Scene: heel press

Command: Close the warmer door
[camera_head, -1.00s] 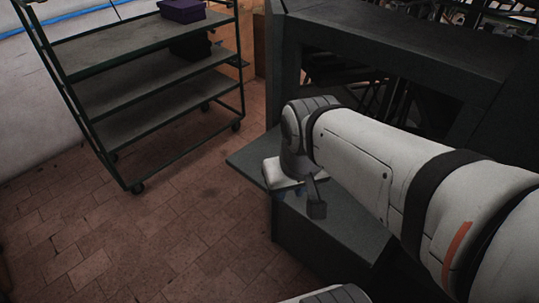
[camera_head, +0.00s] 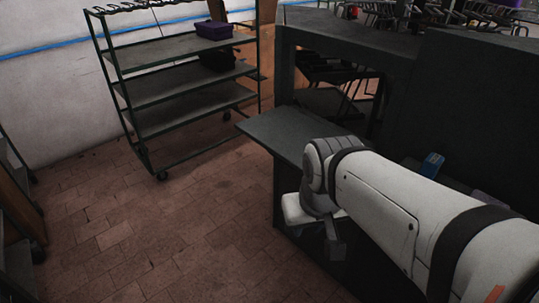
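The warmer appears to be the dark grey metal cabinet (camera_head: 345,42) at the right, with an open front through which racks show. A flat dark panel (camera_head: 285,128) juts out level from it to the left; it looks like the door standing open, though I cannot be sure. My arm reaches in from the right and hides part of the panel and the cabinet's lower front. My gripper (camera_head: 337,248) hangs below the wrist, lower in the picture than the panel. Its fingers are dark and small, so their opening is unclear. I see nothing held.
A blue item (camera_head: 432,164) lies behind my arm. Another rack edge (camera_head: 18,205) shows at far left. The tiled floor (camera_head: 150,235) between is clear.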

